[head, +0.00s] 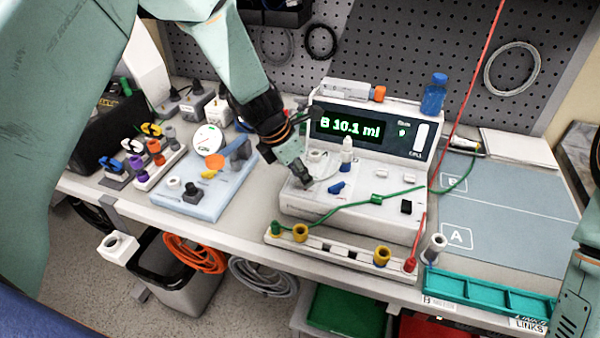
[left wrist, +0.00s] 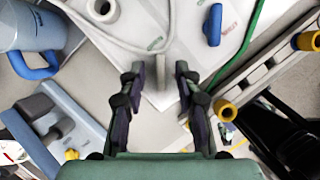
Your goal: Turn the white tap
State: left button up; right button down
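The pump (head: 350,205) has a green-lit display reading "B 10.1 ml". My left gripper (head: 303,181) is over the left part of its front deck. In the left wrist view its two dark fingers (left wrist: 160,70) are apart. A pale, narrow piece (left wrist: 163,72) shows between the fingertips and looks like the white tap's handle. I cannot tell whether they touch it. In the head view the gripper hides most of that spot. A blue tap (head: 336,188) sits to its right on the deck, also in the left wrist view (left wrist: 214,26). My right gripper (head: 572,308) is partly in view at the right edge.
A pale blue board (head: 205,190) stands left. The mat (head: 505,225) at right is mostly clear.

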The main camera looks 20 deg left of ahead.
pick_arm(q)
jog(key=shift+a, duration=0.15)
jog(key=shift+s+d+r, duration=0.1)
jog(key=shift+d+r, duration=0.05)
jog(key=shift+d, duration=0.1)
jog(key=c, duration=0.4)
jog(key=shift+a, duration=0.15)
grip_shut()
